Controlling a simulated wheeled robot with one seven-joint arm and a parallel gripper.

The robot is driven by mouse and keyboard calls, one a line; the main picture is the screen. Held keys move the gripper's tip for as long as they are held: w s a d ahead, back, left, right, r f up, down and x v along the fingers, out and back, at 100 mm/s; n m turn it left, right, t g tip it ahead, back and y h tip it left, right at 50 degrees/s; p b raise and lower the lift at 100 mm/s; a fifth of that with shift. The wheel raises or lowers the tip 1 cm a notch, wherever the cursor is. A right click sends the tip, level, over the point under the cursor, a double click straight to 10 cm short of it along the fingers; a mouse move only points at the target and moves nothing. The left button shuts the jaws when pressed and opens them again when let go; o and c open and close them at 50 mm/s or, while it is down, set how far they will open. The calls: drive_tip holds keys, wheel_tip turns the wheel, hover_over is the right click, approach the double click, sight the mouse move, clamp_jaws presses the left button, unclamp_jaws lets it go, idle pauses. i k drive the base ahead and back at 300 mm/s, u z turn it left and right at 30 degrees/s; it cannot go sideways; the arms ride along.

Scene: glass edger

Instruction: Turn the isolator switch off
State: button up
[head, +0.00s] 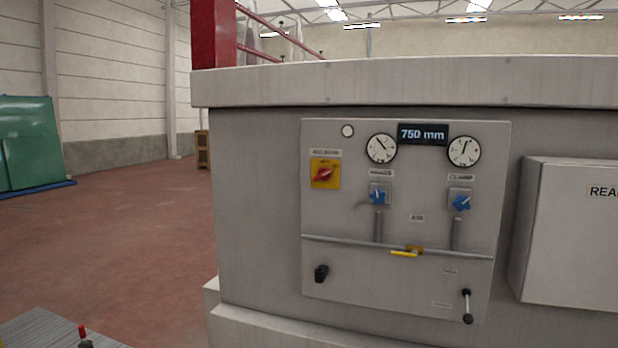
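The isolator switch (324,174) is a red rotary knob on a yellow square plate, at the upper left of a grey control panel (380,285). Its red handle appears tilted, with its right end higher. A small label (325,153) sits above it, too small to read with certainty. My gripper is not in the head view, so its place relative to the switch and its state do not show.
The panel also carries two gauges (381,149), a "750 mm" display (423,134), blue knobs (380,196), a yellow-handled valve (404,253) and black handles (321,273). A grey box (575,235) juts out at right. Open red floor (120,235) lies left.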

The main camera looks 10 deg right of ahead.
sight(323, 174)
drive_tip(key=u, duration=0.3)
drive_tip(key=i, duration=0.95)
drive_tip(key=u, duration=0.35)
